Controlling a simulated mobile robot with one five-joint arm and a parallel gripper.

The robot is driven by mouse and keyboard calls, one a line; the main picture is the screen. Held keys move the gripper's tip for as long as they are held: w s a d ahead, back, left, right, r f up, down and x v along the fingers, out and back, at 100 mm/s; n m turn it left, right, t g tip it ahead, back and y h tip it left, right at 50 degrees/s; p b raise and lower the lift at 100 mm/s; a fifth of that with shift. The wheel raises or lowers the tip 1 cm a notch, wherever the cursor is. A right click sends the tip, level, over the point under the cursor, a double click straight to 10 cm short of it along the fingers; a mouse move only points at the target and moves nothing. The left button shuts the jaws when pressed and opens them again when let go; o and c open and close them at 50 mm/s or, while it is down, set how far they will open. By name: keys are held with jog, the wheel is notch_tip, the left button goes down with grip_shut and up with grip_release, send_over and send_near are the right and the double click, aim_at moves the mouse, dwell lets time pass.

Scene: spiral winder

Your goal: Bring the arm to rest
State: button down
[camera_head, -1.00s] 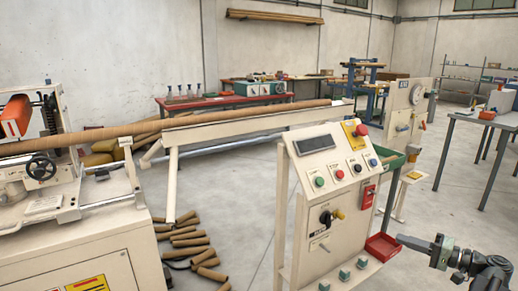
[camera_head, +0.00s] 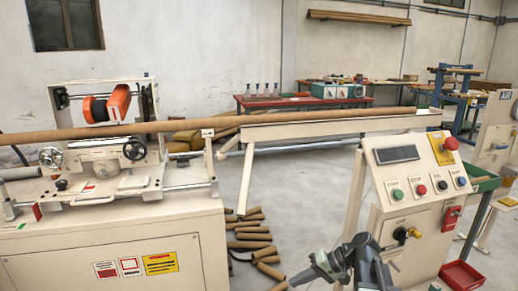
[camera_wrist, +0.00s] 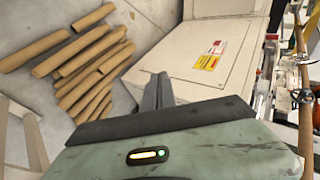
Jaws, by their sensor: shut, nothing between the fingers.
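My gripper (camera_head: 306,272) shows at the bottom of the head view, low in front of the control panel (camera_head: 415,195) and to its left. Its fingers point left and are shut with nothing between them. In the wrist view, the closed fingers of my gripper (camera_wrist: 158,92) point towards the cream machine cabinet (camera_wrist: 200,50). My gripper touches nothing that I can see. My arm (camera_head: 368,262) is partly cut off by the lower picture edge.
The spiral winder (camera_head: 110,235) stands at left with a long brown tube (camera_head: 250,122) across it. Several cardboard tubes (camera_head: 250,235) lie on the floor; they also show in the wrist view (camera_wrist: 85,65). A red tray (camera_head: 461,276) sits right of the panel. A red bench (camera_head: 300,100) stands behind.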

jog(key=s+a+f+n+g+h, duration=0.1)
jog(key=s+a+f+g+h, duration=0.1)
jog(key=s+a+f+h, duration=0.4)
jog(key=d+f+m+h, duration=0.1)
jog(key=d+f+h, duration=0.25)
jog(key=d, duration=0.55)
notch_tip(320, 180, up, 27)
jog(key=p, duration=2.6)
jog(key=shift+w+d+r+t+h+p, duration=0.2)
jog(key=shift+t+h+p, duration=0.1)
jog(key=shift+t+h, duration=0.1)
jog(key=shift+f, duration=0.15)
